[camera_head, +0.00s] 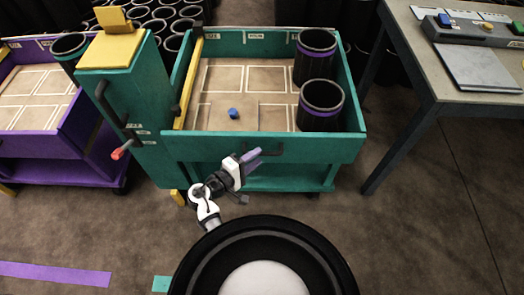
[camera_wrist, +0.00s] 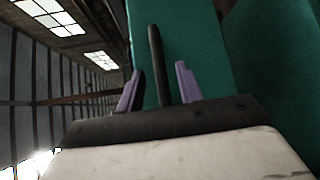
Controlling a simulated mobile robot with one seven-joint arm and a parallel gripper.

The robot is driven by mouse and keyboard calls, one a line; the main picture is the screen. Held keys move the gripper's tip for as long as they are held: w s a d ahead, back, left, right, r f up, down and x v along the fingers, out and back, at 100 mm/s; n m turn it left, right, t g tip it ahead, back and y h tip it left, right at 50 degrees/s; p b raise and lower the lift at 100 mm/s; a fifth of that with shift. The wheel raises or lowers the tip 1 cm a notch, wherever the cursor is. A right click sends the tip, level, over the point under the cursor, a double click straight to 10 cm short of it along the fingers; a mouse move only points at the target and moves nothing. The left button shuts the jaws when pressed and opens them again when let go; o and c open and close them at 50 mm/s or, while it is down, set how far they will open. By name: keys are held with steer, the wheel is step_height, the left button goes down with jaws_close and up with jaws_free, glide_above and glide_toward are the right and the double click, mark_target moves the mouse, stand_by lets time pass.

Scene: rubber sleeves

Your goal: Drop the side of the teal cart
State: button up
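The teal cart (camera_head: 340,150) stands in the middle of the head view. Its near side panel (camera_head: 205,149) is upright, with a dark bar handle (camera_head: 272,150) on its outer face. My gripper (camera_head: 252,156) is in front of this panel at the left part of the handle. In the wrist view my gripper (camera_wrist: 159,82) has its two purple fingers apart. A dark bar (camera_wrist: 155,55) lies between them, with a visible gap on both sides, against a teal surface (camera_wrist: 190,40). Whether the fingertips reach past the bar cannot be told.
In the cart are two black sleeves (camera_head: 315,62) with purple bands and a blue knob (camera_head: 233,113). A purple cart (camera_head: 40,145) stands left, a table (camera_head: 440,90) right.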

mark_target(263, 154)
steer(key=shift+x, duration=1.9)
jaws_close()
